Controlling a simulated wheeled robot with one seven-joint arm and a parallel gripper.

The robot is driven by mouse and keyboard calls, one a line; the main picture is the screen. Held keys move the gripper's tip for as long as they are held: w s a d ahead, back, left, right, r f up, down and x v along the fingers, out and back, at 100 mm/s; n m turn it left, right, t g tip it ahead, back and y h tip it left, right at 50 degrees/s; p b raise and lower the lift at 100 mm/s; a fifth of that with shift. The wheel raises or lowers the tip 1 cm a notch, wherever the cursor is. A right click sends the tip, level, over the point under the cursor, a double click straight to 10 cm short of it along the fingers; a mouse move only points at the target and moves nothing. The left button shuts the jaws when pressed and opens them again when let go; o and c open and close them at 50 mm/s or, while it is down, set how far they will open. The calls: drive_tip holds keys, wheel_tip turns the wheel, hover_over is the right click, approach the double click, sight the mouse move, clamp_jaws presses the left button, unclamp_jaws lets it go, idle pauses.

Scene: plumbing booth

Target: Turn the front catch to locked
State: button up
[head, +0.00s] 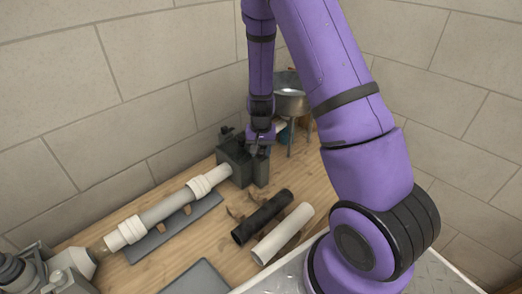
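A dark grey clamp block (238,165) stands on the wooden bench against the wall, at the right end of a pipe run. A small black knob-like part (226,133) sticks up on its top left. My purple arm reaches in from above, and my gripper (260,150) is at the block's upper right side. The fingers are small, dark and partly merged with the block, so I cannot tell whether they touch a catch or how far apart they are. I cannot make out which part is the front catch or its position.
A pale and grey pipe (165,207) lies on a grey cradle (183,222). A black tube (262,217) and a white tube (283,233) lie in front of the block. A metal bowl on legs (291,100) stands behind. Another grey fixture (55,272) is at lower left.

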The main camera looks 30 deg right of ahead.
drive_tip(key=shift+o, duration=1)
wheel_tip(320, 180, up, 11)
drive_tip(key=shift+f, duration=0.1)
wheel_tip(320, 180, up, 10)
drive_tip(key=n+t, duration=0.1)
hover_over(261, 151)
drive_tip(key=s+a, duration=0.3)
drive_tip(key=s+a+r+n+t+y, duration=0.1)
drive_tip(key=s+a+r+n+t, duration=0.15)
drive_tip(key=s+r, duration=0.55)
drive_tip(key=s+a+r+n+t, duration=0.1)
drive_tip(key=s+r, duration=0.3)
drive_tip(key=s, duration=0.3)
drive_tip(key=s+a+r+n+h, duration=0.1)
drive_tip(key=s+a+r+n, duration=0.1)
drive_tip(key=s+r, duration=0.3)
drive_tip(key=s, duration=0.3)
drive_tip(key=shift+a+r+t, duration=0.2)
drive_tip(key=shift+r+t, duration=0.1)
drive_tip(key=shift+t, duration=0.05)
